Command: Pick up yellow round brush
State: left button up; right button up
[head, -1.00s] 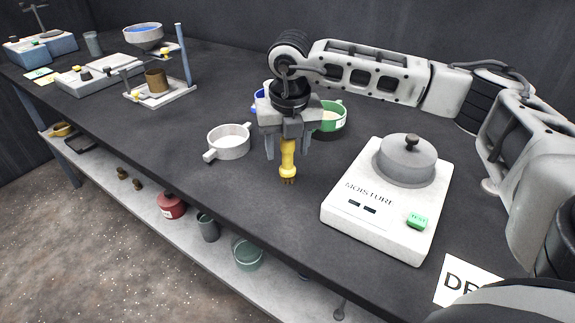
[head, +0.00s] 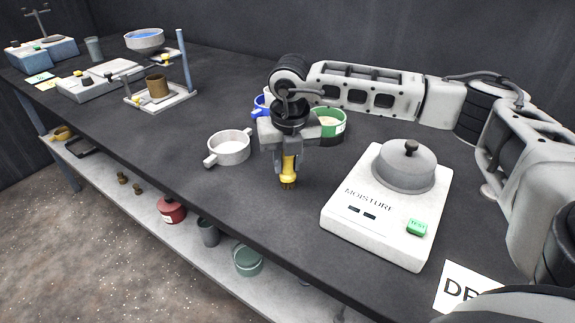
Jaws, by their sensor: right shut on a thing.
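The yellow round brush (head: 288,173) is upright in the middle of the dark table, bristles down. My right gripper (head: 287,157) points down from above and is shut on the brush's upper part, its fingers on either side of the handle. The brush's top is hidden by the gripper. I cannot tell whether the bristles touch the table. My left gripper is not in view.
A white moisture device (head: 378,212) with a grey lidded pot stands close to the right. A white pan (head: 229,148) is just left of the gripper. A green-rimmed bowl (head: 331,124) and a blue one (head: 260,103) are behind. The table's front edge is near.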

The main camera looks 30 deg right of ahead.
jog(key=shift+r, duration=0.65)
jog(key=s+a+r+b, duration=0.2)
jog(key=s+a+r, duration=0.6)
jog(key=a+r, duration=0.3)
jog(key=shift+s+r, duration=0.2)
jog(key=shift+r, duration=0.1)
jog(key=shift+a, duration=0.1)
jog(key=o, duration=0.4)
jog(key=c, duration=0.3)
jog(key=shift+c, duration=0.2)
